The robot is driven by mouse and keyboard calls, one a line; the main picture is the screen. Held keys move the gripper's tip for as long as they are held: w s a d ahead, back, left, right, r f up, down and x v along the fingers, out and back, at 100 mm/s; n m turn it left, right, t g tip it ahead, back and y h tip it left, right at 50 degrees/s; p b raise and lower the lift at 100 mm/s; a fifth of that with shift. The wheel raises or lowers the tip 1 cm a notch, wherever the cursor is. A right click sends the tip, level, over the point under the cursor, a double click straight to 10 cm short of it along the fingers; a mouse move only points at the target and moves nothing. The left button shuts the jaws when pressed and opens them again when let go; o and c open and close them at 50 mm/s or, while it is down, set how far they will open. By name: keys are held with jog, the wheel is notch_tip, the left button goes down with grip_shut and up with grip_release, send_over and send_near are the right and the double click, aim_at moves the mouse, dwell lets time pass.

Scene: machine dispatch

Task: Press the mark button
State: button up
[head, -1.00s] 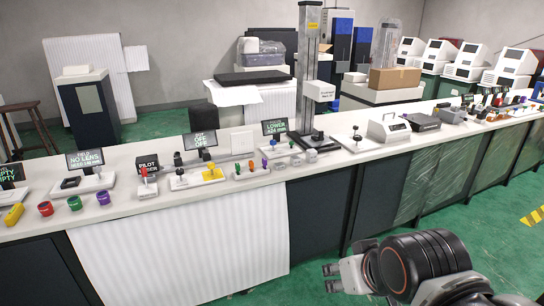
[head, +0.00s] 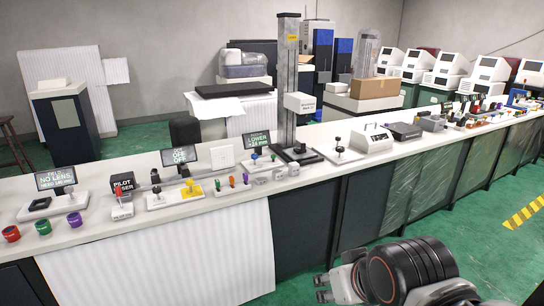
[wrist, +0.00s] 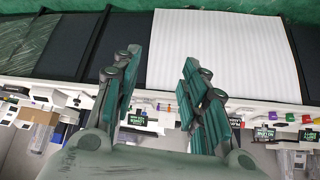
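No button clearly labelled as the mark button can be read. The tall grey laser column (head: 289,85) stands on the bench, with a white head on it and a dark base plate (head: 298,154). Left of it are a "LOWER" display (head: 257,140) and an "OFF" display (head: 180,155). Right of the column are a black-knobbed lever on a white plate (head: 339,150) and a white boxy device (head: 372,139). My gripper (head: 322,288) is low in front of the bench, away from everything; its fingers (wrist: 157,75) are apart and empty.
The long white bench top (head: 90,232) runs across the view. Red, green and purple cups (head: 43,227) stand at its left end, beside a "NO LENS" display (head: 56,179). Small coloured knobs stand near the front edge.

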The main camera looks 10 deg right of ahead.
grip_shut()
dwell(1.2)
